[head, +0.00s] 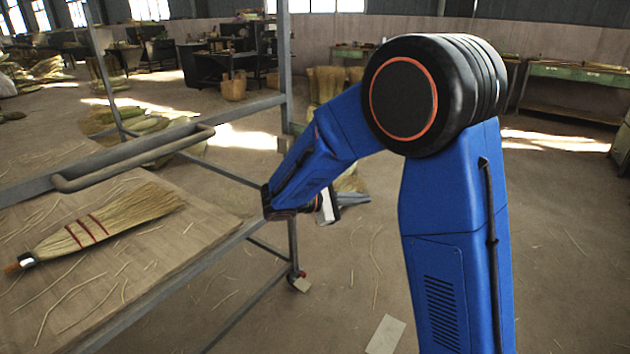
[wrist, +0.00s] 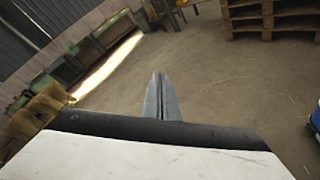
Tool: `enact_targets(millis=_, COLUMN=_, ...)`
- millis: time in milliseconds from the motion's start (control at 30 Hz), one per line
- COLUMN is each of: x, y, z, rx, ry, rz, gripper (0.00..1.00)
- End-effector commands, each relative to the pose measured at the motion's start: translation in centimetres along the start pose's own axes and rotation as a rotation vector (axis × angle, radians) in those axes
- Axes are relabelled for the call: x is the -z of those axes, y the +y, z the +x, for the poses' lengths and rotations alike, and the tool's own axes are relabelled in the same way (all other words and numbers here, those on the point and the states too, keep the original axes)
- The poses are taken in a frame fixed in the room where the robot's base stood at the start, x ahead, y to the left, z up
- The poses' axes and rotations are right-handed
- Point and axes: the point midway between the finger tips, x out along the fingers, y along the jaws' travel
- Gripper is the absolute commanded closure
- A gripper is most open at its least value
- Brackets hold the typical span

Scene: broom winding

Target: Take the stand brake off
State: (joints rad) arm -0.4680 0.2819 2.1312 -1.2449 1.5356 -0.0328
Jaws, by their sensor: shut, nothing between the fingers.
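The stand is a grey metal frame (head: 292,150) on the left, with a wooden top and a bent push handle (head: 135,157). A castor (head: 298,280) shows at the foot of its near right leg, with a small reddish part that may be the brake pedal; its position is too small to tell. My gripper (head: 357,199) is to the right of that leg, well above the castor and apart from it. In the wrist view its fingers (wrist: 158,80) are together and empty, pointing over open floor. The stand is not clearly seen there.
A straw broom (head: 110,225) and loose straws lie on the stand's top (head: 160,250). A pale sheet (head: 386,335) lies on the floor near my arm. Straw bundles and workbenches (head: 575,75) stand farther back. Wooden pallets (wrist: 265,18) show in the wrist view. Floor right of the stand is mostly clear.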

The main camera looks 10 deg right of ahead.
Motion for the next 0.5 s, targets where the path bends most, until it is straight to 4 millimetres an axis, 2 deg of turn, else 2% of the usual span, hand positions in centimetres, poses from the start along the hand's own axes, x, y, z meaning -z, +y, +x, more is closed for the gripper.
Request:
enact_targets(millis=33, x=1.2, y=0.5, z=-0.6, rx=-0.034, ry=-0.011, rz=-0.021, gripper=1.00)
enact_targets(millis=300, x=7.1, y=3.5, z=-4.0, rx=-0.230, ry=-0.071, rz=-0.108, gripper=1.00)
enact_targets(millis=500, x=11.9, y=4.9, z=-7.2, rx=-0.380, ry=-0.107, rz=-0.163, gripper=1.00)
